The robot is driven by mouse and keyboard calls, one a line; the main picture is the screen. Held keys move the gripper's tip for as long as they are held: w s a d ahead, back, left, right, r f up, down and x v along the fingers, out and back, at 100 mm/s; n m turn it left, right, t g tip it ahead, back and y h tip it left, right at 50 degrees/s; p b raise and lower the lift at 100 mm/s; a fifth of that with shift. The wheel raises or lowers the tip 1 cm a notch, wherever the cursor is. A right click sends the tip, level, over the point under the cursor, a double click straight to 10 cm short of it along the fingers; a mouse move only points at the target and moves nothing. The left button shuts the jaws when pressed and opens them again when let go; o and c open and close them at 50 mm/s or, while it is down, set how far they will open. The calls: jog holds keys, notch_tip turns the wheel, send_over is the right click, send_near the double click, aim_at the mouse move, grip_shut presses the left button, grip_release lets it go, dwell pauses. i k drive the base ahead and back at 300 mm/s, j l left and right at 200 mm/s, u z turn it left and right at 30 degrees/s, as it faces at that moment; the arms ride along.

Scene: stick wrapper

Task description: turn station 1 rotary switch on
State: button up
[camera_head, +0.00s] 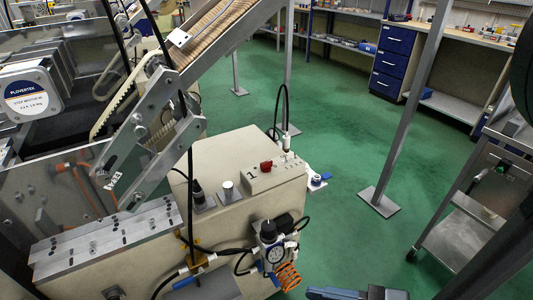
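A small beige control box (274,177) marked "1" sits on top of the beige machine cabinet, near its right edge. A red knob (266,166) stands on this box, beside the mark. It looks like the station 1 rotary switch, but it is too small to tell which way it is turned. Several small dots or lamps are in a row to its right.
A black knob (197,193) and a silver cylinder (228,189) stand left of the box. A slanted conveyor (215,35) and metal brackets rise above the cabinet's left. A regulator (269,233) with hoses juts from its front. A blue-black piece (345,293) at the bottom edge is unclear.

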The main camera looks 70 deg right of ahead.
aim_at(265, 167)
jog(key=z, duration=1)
jog(key=l+u, duration=0.25)
jog(key=l, duration=0.3)
jog(key=z, duration=0.1)
jog(key=j+u, duration=0.15)
jog(key=i+l, duration=0.05)
